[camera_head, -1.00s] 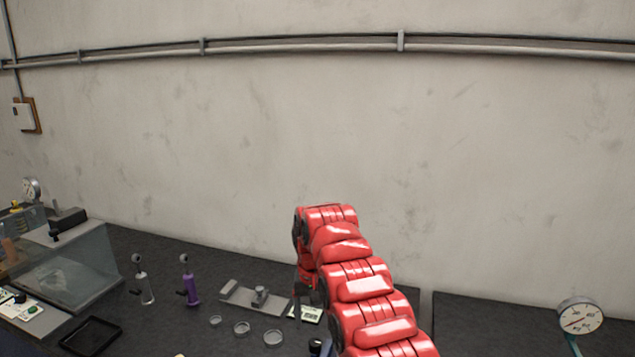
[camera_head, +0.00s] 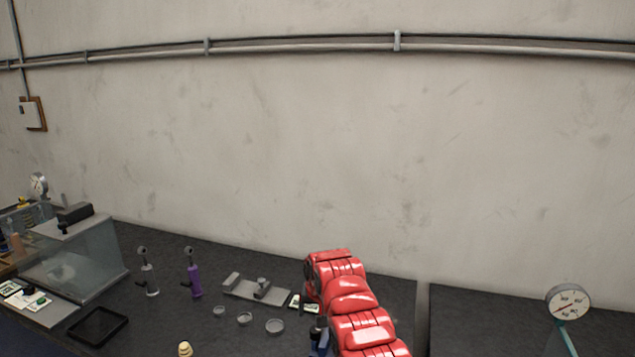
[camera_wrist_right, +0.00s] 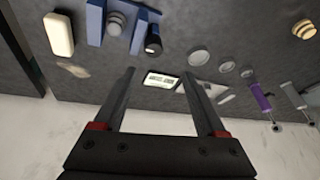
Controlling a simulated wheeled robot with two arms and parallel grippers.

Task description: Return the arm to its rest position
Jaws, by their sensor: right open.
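My right arm (camera_head: 350,300) is red and reaches up from the bottom of the head view, right of centre, over the dark bench. Its own links mostly hide the gripper in that view. In the right wrist view my right gripper (camera_wrist_right: 158,72) shows two dark parallel fingers, spread apart with nothing between them. A small display card (camera_wrist_right: 160,80) appears beyond the gap between the fingertips, apart from them. My left arm and gripper are not in view.
The bench holds a purple device (camera_head: 193,280), a grey device (camera_head: 150,278), a grey fixture (camera_head: 256,290), several round dishes (camera_head: 275,326) and a black tray (camera_head: 99,326). A clear tank (camera_head: 75,265) stands left, a dial gauge (camera_head: 568,301) right. A blue stand (camera_wrist_right: 122,27) is near the gripper.

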